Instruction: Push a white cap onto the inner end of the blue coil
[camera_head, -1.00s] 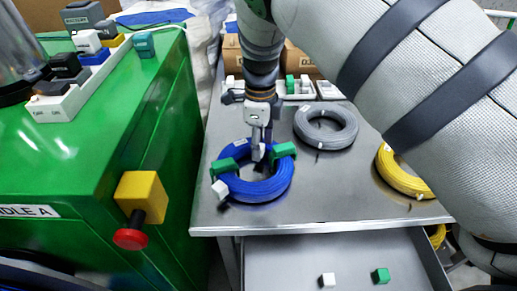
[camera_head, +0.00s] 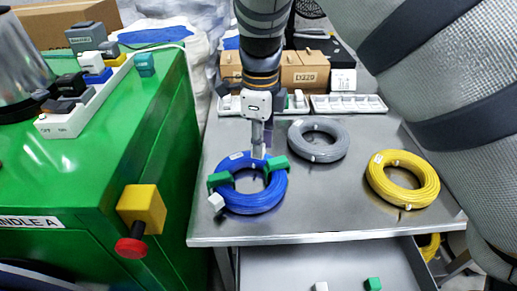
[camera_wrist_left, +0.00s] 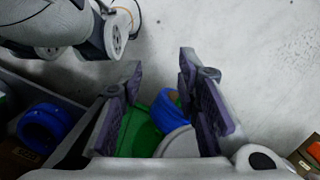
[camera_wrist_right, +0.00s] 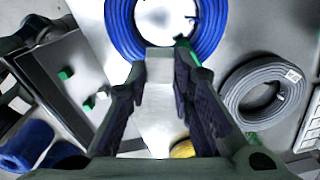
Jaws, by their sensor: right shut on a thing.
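The blue coil (camera_head: 252,205) lies flat on the metal table, with two green clips (camera_head: 275,165) (camera_head: 219,180) on it. A white cap (camera_head: 216,202) sits at its outer left side. My right gripper (camera_head: 258,150) is above the far part of the coil, pointing down. It is shut on a white cap (camera_wrist_right: 160,54), which shows between the fingertips in the right wrist view, over the rim of the coil (camera_wrist_right: 122,35). My left gripper (camera_wrist_left: 158,85) is open and empty, away from the coil.
A grey coil (camera_head: 318,156) and a yellow coil (camera_head: 428,186) lie to the right. White trays (camera_head: 348,105) and cardboard boxes (camera_head: 305,72) stand behind. An open drawer (camera_head: 290,262) below holds a white block (camera_head: 320,286) and a green one (camera_head: 373,284). A green machine (camera_head: 110,165) stands left.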

